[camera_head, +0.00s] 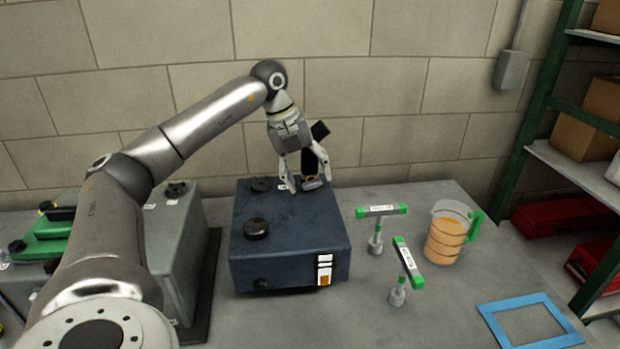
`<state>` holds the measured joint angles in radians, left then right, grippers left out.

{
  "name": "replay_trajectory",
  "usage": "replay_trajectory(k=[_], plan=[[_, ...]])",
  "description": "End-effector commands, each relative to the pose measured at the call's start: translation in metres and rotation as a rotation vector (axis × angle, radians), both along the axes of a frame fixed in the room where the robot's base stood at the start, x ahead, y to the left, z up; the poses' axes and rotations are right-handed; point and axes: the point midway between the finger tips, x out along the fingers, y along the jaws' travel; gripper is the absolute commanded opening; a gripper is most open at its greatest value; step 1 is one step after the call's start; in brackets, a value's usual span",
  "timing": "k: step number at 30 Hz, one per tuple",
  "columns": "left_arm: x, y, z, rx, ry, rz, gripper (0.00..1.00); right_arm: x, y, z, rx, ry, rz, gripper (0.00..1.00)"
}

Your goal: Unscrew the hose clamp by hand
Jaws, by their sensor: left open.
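My left gripper (304,180) is open above the back right corner of a dark blue box (290,240) on the bench. Its two fingers point down, one on each side of a small grey and dark part (312,184) on the box top. I cannot tell whether the fingers touch this part, or whether it is the hose clamp; no clamp is clearly seen elsewhere. Black round caps sit on the box top, one at the front left (256,228) and one at the back (261,184). My right gripper is not in view.
Two green-handled T-shaped tools (381,211) (408,262) stand right of the box. A jug of orange liquid (447,235) stands beside them, with a blue frame (530,322) at front right. A grey-green unit (175,240) is on the left. A block wall is behind; shelving (550,100) is at right.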

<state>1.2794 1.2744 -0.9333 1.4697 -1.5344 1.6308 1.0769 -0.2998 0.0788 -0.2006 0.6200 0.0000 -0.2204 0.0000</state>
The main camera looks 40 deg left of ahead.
Motion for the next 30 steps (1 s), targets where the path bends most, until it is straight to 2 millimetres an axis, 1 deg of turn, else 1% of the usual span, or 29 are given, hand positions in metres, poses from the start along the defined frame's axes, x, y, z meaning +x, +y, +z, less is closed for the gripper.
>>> replay_trajectory(k=[3, 6, 14, 15, 25, 26, 30], plan=[[0.003, -0.003, -0.011, 0.0, 0.0, -0.001, 0.62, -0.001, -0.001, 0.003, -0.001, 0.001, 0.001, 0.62], [0.004, -0.004, -0.017, 0.0, 0.0, -0.001, 0.62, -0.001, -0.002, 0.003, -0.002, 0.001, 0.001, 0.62], [0.005, -0.004, -0.019, 0.0, -0.001, -0.001, 0.62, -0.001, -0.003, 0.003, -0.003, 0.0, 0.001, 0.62], [0.005, -0.004, -0.019, 0.0, -0.001, -0.001, 0.61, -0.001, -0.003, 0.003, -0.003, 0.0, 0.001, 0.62], [0.005, -0.004, -0.018, 0.0, -0.001, -0.001, 0.19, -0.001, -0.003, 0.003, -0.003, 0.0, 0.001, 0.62], [0.005, -0.004, -0.018, 0.0, -0.001, -0.001, 0.17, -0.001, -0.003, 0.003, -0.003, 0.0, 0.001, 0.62], [0.005, -0.004, -0.021, -0.012, -0.013, 0.0, 0.17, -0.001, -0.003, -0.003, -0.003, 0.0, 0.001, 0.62]])
